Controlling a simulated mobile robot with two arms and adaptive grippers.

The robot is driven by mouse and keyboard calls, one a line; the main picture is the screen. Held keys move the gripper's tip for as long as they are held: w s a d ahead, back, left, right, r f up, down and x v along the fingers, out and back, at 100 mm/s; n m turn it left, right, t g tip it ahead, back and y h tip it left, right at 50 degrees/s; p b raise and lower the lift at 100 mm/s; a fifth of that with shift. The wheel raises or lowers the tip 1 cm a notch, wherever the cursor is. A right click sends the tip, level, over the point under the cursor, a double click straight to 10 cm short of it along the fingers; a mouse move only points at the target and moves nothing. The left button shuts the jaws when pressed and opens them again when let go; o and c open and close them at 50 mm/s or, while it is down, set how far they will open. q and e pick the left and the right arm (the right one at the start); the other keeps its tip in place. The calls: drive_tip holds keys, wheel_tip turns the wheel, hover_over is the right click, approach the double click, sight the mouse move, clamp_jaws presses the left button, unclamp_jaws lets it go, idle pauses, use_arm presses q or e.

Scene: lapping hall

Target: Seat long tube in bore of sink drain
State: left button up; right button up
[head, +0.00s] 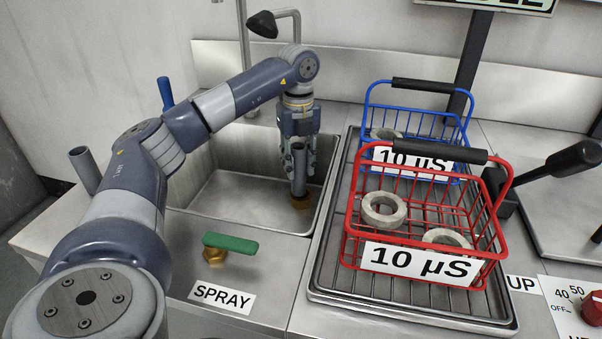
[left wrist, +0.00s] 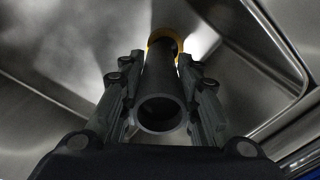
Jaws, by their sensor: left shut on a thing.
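My left gripper (head: 300,166) points down into the sink basin, shut on a grey hollow tube (head: 298,180). The tube looks upright in the head view, with its open upper end between the fingers. In the left wrist view the tube (left wrist: 160,95) runs away from the camera between both fingers. The brass sink drain (head: 300,203) lies at the tube's lower end, and its yellow ring (left wrist: 156,38) shows around the far end in the left wrist view. I cannot tell whether the tube's end is inside the bore or just above it. My right gripper is not in view.
The sink basin (head: 240,206) is otherwise empty. Right of it, a red basket (head: 348,245) and a blue basket (head: 466,130) hold grey rings on a wire rack. A green-handled spray valve (head: 230,243) stands in front. A grey tube (head: 84,168) and a blue post (head: 165,92) stand left.

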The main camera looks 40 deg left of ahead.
sight(301, 173)
use_arm(q)
drive_tip(key=shift+w, duration=0.35)
wheel_tip(301, 173, down, 3)
drive_tip(key=shift+r+b, duration=0.15)
drive_tip(key=shift+b, duration=0.4)
drive_tip(key=shift+f, duration=0.45)
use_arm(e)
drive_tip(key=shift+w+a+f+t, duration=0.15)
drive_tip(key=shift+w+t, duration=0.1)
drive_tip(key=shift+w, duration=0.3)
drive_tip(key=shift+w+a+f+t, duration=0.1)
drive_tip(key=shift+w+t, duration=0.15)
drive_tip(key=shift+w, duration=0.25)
use_arm(q)
drive_tip(key=o, duration=1.1)
drive_tip(key=shift+f, duration=0.1)
